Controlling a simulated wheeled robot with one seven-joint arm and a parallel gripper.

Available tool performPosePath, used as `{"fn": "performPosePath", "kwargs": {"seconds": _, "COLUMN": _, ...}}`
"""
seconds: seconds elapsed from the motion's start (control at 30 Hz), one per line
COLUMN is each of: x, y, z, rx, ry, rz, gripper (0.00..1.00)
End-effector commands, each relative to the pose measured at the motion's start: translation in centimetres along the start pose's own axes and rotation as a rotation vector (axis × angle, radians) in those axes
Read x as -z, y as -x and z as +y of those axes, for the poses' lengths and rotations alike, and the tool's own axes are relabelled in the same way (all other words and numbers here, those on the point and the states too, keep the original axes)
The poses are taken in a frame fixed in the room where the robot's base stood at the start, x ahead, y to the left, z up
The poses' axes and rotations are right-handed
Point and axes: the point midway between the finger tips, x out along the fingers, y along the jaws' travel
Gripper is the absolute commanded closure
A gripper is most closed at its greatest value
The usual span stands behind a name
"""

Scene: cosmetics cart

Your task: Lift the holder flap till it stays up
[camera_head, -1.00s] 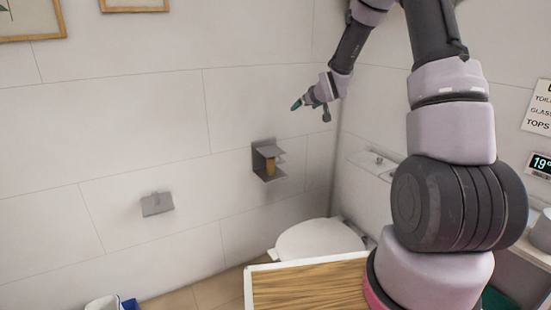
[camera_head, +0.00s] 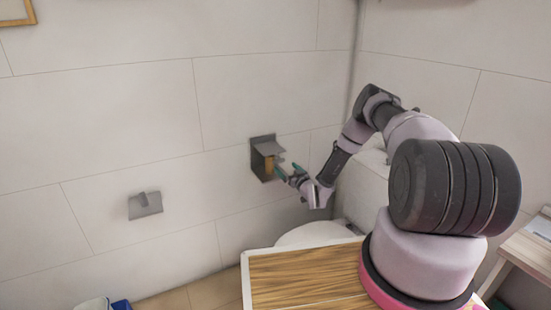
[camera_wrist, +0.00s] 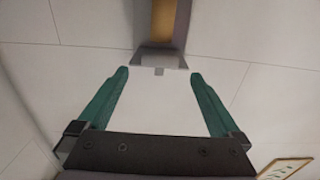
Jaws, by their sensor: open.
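The grey holder (camera_head: 256,160) is fixed to the wall, with a tan-gold piece (camera_head: 269,164) inside it. Its flap (camera_head: 268,148) juts out from the top over that piece. My gripper (camera_head: 288,170) is at the holder's right front side, slightly below the flap, with its teal fingers spread and nothing between them. In the wrist view the holder shows at the top with its gold strip (camera_wrist: 163,22) and a pale grey lip (camera_wrist: 160,60). That lip lies just beyond and between the fingertips of my gripper (camera_wrist: 158,76). I cannot tell whether a finger touches the holder.
A second grey wall fitting (camera_head: 145,205) is to the left. A white toilet (camera_head: 310,233) stands below the holder, behind a wooden-topped surface (camera_head: 305,275). The wall between the two fittings is bare.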

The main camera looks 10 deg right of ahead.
Motion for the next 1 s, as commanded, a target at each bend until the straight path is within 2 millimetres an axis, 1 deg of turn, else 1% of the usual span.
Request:
{"fn": "performPosePath", "kwargs": {"seconds": 0.07, "x": -0.1, "y": -0.3, "z": -0.1, "rx": 0.000, "ry": 0.001, "rz": 0.005, "gripper": 0.00}}
{"fn": "performPosePath", "kwargs": {"seconds": 0.17, "x": -0.1, "y": -1.6, "z": -0.1, "rx": 0.002, "ry": 0.002, "rz": 0.006, "gripper": 0.00}}
{"fn": "performPosePath", "kwargs": {"seconds": 0.4, "x": 0.0, "y": -6.2, "z": -0.2, "rx": 0.002, "ry": 0.003, "rz": 0.006, "gripper": 0.00}}
{"fn": "performPosePath", "kwargs": {"seconds": 0.5, "x": 0.0, "y": -7.9, "z": -0.2, "rx": 0.002, "ry": 0.003, "rz": 0.005, "gripper": 0.00}}
{"fn": "performPosePath", "kwargs": {"seconds": 0.6, "x": -0.1, "y": -9.3, "z": -0.1, "rx": 0.001, "ry": 0.001, "rz": 0.004, "gripper": 0.00}}
{"fn": "performPosePath", "kwargs": {"seconds": 0.7, "x": -0.1, "y": -10.1, "z": -0.1, "rx": 0.001, "ry": 0.001, "rz": 0.003, "gripper": 0.00}}
{"fn": "performPosePath", "kwargs": {"seconds": 0.8, "x": -0.1, "y": -10.6, "z": 0.0, "rx": 0.000, "ry": 0.001, "rz": 0.003, "gripper": 0.00}}
{"fn": "performPosePath", "kwargs": {"seconds": 1.0, "x": 0.0, "y": -10.7, "z": 0.0, "rx": 0.000, "ry": 0.001, "rz": 0.002, "gripper": 0.00}}
